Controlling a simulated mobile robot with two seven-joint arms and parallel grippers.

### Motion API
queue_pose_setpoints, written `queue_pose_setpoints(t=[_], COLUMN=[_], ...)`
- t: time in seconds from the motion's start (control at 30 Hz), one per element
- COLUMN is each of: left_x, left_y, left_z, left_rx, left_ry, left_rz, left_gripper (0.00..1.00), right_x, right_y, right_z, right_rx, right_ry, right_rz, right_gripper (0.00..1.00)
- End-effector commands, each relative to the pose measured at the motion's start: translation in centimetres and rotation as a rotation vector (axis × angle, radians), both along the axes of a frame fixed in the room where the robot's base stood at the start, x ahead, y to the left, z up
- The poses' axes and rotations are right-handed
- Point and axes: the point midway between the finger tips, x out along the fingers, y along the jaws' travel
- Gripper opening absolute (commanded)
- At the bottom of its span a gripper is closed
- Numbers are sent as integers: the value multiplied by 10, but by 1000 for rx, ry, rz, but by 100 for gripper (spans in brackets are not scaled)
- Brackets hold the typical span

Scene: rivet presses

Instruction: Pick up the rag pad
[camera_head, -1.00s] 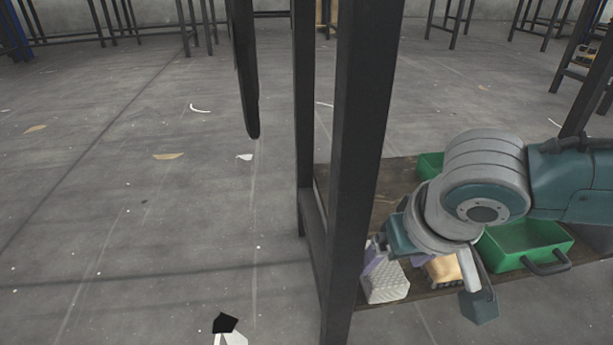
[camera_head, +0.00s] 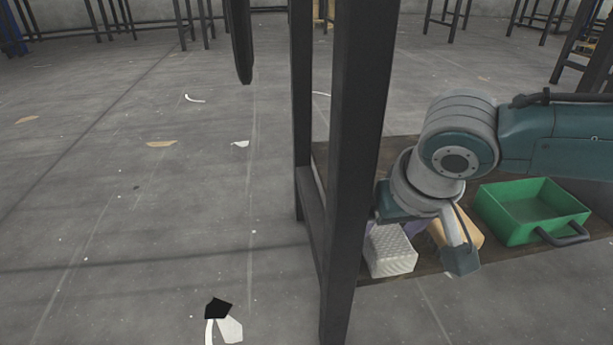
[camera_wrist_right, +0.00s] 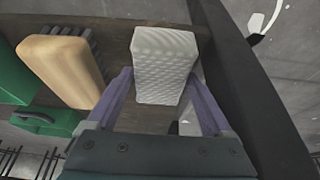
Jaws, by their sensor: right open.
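The rag pad, a white quilted block (camera_head: 392,252), lies on the low wooden shelf beside the dark table leg. In the right wrist view the pad (camera_wrist_right: 165,50) lies between the two purple fingers of my right gripper (camera_wrist_right: 158,82), which are spread open, one along each side. Whether the fingers touch the pad is unclear. My left gripper is not in view.
A wooden-backed brush (camera_head: 464,232) lies right of the pad, partly behind my wrist. A green bin with a dark handle (camera_head: 517,228) stands further right. The dark table leg (camera_head: 355,170) rises close to the left of the pad. Floor further left is mostly open.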

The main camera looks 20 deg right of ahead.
Motion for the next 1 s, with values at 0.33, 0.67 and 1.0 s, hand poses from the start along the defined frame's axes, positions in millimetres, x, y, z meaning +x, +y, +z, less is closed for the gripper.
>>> queue_pose_setpoints(t=[0.33, 0.67, 1.0], left_x=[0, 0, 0], left_y=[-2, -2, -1], left_z=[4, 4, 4], left_rx=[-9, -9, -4], left_ry=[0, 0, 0], left_rz=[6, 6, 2], left_gripper=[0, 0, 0], right_x=[0, 0, 0], right_y=[0, 0, 0], right_z=[-4, -5, -5], right_rx=[0, 0, 0], right_ry=[0, 0, 0], right_rz=[0, 0, 0], right_gripper=[85, 84, 46])
